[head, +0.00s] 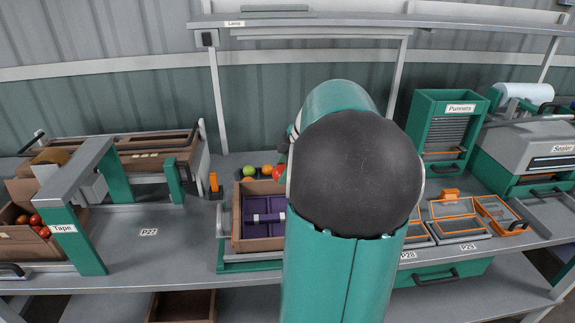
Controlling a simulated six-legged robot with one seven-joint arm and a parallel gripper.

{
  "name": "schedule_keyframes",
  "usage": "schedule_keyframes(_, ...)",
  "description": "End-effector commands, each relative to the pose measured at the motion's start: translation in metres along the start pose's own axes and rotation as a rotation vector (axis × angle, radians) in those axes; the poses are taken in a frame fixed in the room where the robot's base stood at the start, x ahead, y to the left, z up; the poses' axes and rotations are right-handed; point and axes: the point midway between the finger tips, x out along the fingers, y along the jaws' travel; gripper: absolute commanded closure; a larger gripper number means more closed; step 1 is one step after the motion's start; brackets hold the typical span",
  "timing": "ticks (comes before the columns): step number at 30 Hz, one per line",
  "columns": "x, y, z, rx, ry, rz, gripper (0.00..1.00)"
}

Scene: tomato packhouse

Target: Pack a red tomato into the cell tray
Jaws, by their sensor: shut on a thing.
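A red tomato (279,172) shows just left of my large dark arm joint, partly hidden by it. A small dark part of my gripper (284,146) shows just above that tomato; the fingertips are hidden behind my arm. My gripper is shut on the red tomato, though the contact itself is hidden. The purple cell tray (264,218) sits in a brown box (236,222) in front of the tomato, and its right side is hidden by my arm. The visible cells look empty.
A green tomato (249,171) and an orange one (267,168) lie behind the box. A crate of red tomatoes (12,215) stands far left near the tape stand (74,219). The bench around P27 (149,231) is clear. Orange-rimmed trays (453,208) lie to the right.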

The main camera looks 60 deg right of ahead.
Motion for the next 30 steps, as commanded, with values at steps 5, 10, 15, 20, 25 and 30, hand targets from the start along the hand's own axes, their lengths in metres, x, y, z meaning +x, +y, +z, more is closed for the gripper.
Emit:
schedule_keyframes(5, 0.015, 0.0, 0.007, 0.002, 0.0, -0.002, 0.65)
schedule_keyframes(10, 0.032, -0.001, 0.015, 0.004, 0.0, -0.002, 0.65)
schedule_keyframes(15, 0.049, 0.0, 0.022, 0.005, 0.0, -0.001, 0.65)
schedule_keyframes(20, 0.064, -0.001, 0.03, 0.005, -0.001, 0.0, 0.65)
schedule_keyframes(25, 0.081, -0.001, 0.037, 0.007, -0.001, 0.0, 0.65)
schedule_keyframes(30, 0.098, -0.001, 0.044, 0.005, -0.001, 0.0, 0.65)
